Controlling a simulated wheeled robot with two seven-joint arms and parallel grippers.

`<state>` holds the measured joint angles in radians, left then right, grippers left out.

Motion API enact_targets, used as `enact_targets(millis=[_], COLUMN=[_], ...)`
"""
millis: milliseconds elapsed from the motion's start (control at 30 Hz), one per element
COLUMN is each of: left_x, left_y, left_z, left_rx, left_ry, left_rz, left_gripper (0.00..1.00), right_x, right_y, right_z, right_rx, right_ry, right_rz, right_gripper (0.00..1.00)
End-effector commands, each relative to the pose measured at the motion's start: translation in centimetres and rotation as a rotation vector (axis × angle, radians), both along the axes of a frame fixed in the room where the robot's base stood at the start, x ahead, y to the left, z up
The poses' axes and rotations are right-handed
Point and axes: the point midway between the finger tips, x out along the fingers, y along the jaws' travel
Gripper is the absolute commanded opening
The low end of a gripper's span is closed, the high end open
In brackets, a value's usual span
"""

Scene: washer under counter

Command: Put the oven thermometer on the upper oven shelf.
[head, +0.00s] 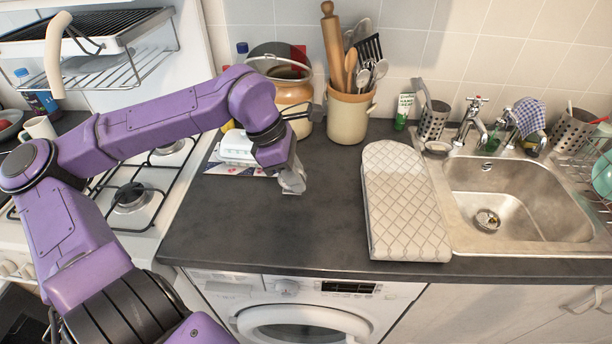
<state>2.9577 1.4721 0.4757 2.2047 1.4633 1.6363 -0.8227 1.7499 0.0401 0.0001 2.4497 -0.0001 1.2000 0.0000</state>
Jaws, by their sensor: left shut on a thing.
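My left gripper (292,182) is low over the dark counter (300,232), left of its middle. It is shut on a small silvery thing (291,189) with a flat foot, apparently the oven thermometer. The fingers hide most of it, and I cannot tell whether its foot touches the counter. The cooker (150,222) is at the left, with its hob on top. The inside of the oven and its upper shelf are not in view. My right gripper is not in view.
A white carton (237,147) lies just left of my gripper. A crock of utensils (348,116) and a brown pot (290,92) stand behind. A rack (100,70) hangs above the hob. The front counter is clear.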

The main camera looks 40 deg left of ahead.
Motion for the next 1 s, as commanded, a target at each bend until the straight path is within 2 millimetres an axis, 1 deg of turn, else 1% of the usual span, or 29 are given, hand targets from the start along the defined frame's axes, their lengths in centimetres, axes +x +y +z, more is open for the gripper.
enact_targets(millis=[33, 67, 100, 133, 233, 267, 400, 500, 633, 800, 867, 1000], left_x=[1.1, 1.7, 2.6, 3.2, 5.2, 5.7, 7.6, 8.7, 9.5, 9.6, 9.6, 9.6], left_y=[0.8, 1.2, 1.7, 2.1, 3.4, 3.8, 4.9, 5.5, 6.0, 6.0, 6.0, 6.0], left_z=[0.0, -0.4, -1.2, -1.5, -2.6, -3.0, -5.9, -7.4, -8.6, -11.3, -11.7, -11.7], left_rx=[0.006, 0.006, 0.01, 0.011, 0.01, 0.009, 0.005, 0.005, 0.004, 0.003, 0.002, 0.002], left_ry=[0.004, 0.005, 0.004, 0.003, 0.007, 0.006, 0.008, 0.004, 0.003, 0.003, 0.0, -0.001], left_rz=[0.004, 0.004, 0.001, 0.002, 0.004, 0.003, 0.002, 0.0, -0.001, -0.003, -0.003, -0.002], left_gripper=[0.0, 0.0, 0.0, 0.0, 0.0, 0.0, 0.0, 0.0, 0.0, 0.0, 0.0, 0.0], right_x=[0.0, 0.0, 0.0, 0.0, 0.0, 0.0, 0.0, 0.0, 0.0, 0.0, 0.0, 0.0], right_y=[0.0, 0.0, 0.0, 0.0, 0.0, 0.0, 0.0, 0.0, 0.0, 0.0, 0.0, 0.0], right_z=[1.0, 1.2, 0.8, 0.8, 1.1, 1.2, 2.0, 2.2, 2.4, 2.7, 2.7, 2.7], right_rx=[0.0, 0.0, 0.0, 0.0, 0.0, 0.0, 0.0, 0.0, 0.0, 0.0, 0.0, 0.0], right_ry=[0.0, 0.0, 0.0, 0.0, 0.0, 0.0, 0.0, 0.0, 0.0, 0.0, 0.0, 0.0], right_rz=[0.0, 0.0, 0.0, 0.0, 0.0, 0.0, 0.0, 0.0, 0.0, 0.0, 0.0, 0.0], right_gripper=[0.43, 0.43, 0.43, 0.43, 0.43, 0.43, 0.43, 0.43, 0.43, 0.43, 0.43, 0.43])
